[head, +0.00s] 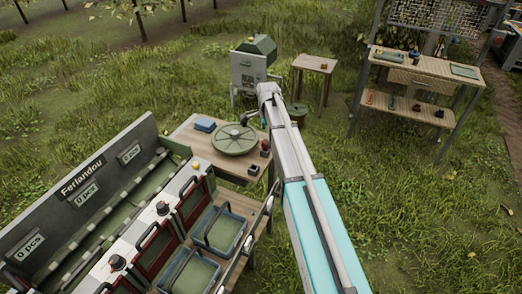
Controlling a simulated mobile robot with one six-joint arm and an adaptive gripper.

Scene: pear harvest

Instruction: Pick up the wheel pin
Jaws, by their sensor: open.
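A green round wheel (234,139) lies flat on a small wooden table (195,142). I cannot make out the wheel pin for certain. A small dark item with a reddish top (265,146) stands at the table's right edge, and another small dark and red item (253,170) sits on the near corner. My arm reaches from the lower right to beyond the table. My gripper (246,118) is small and dark, open, and appears above the far right rim of the wheel. Its fingertips are too small to see clearly.
A blue item (205,124) lies left of the wheel. A sorting machine with green trays (187,272) fills the lower left. A grey-green box (249,68), a wooden stool (315,66) and a workbench (427,70) stand behind. Grass to the right is open.

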